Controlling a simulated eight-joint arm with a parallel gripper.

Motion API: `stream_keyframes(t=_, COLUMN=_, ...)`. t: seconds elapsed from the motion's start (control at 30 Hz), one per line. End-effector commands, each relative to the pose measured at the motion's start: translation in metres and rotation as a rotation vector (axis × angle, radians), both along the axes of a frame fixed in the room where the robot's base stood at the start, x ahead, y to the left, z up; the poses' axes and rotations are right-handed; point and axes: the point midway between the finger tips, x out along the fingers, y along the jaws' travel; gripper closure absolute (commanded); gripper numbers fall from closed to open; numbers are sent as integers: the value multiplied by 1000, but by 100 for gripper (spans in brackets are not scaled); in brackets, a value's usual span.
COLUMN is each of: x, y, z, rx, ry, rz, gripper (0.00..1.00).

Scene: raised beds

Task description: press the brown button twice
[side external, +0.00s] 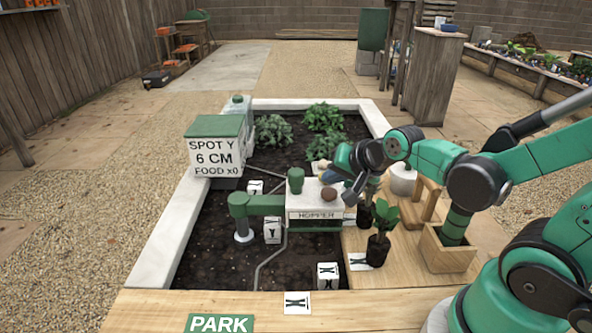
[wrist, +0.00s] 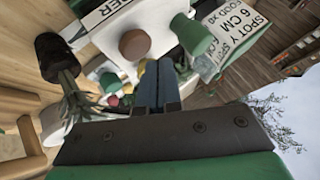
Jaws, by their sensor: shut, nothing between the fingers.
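The brown button (side external: 328,194) is a round knob on top of the white hopper box (side external: 312,214), which is labelled HOPPER. It also shows as a brown disc in the wrist view (wrist: 134,44). A green knob (side external: 295,180) stands on the same box, left of the button. My gripper (side external: 326,176) is just above and behind the button in the side view. In the wrist view my gripper's dark fingers (wrist: 156,66) are together and empty, with their tips close beside the disc. I cannot tell whether they touch it.
A sign box (side external: 214,150) reads SPOT Y, 6 CM, FOOD x0. A green arm (side external: 256,204) joins the hopper to a post in the soil bed. White lettered blocks (side external: 327,275) stand in the bed. Potted plants (side external: 379,245) stand on the wooden deck at right.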

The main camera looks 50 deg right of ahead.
Motion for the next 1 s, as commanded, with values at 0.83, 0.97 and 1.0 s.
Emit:
stream_keyframes(t=0.83, x=0, y=0, z=50, rx=0, ry=0, rz=0, gripper=100)
stream_keyframes(t=0.97, x=0, y=0, z=50, rx=0, ry=0, rz=0, gripper=100)
stream_keyframes(t=1.0, x=0, y=0, z=50, rx=0, ry=0, rz=0, gripper=100)
